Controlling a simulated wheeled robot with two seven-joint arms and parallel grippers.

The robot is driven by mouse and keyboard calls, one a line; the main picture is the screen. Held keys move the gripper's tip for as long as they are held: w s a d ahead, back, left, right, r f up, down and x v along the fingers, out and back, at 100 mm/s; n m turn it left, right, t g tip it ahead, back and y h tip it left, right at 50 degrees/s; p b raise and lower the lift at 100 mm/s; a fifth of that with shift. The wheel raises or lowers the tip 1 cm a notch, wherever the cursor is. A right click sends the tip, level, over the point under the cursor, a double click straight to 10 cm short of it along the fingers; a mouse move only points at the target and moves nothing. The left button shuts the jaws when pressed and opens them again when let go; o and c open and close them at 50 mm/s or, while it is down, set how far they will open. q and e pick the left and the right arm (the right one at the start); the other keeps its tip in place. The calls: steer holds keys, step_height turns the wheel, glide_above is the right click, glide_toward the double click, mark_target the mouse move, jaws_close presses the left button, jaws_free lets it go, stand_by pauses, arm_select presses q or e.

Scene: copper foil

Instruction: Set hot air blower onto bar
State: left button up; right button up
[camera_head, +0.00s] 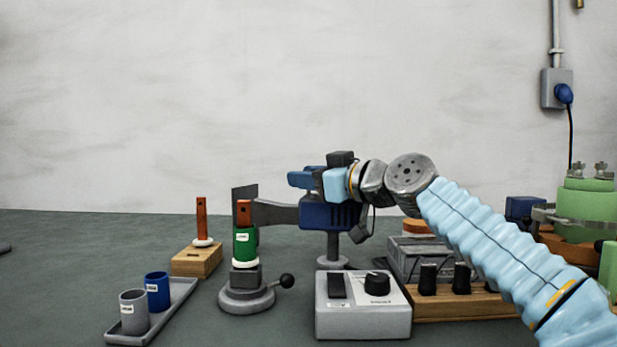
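The hot air blower (322,216) has a blue vented body and a grey flared nozzle (275,213) pointing left. It is roughly level above a short grey post (333,247) with a round foot, which looks like the bar. The body's lower edge meets the post's top in the picture; whether it rests there I cannot tell. My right gripper (306,179) is right at the top of the blower, its fingers seen side-on, so their opening is unclear. My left gripper is out of view.
A green sleeve (245,243) stands on a grey round-based holder (246,297) by the nozzle. A control box (362,322) is in front. A tray (178,308) with grey and blue cups and a wooden block (197,261) lie left. A green pot (585,203) stands far right.

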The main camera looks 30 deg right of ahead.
jaws_close()
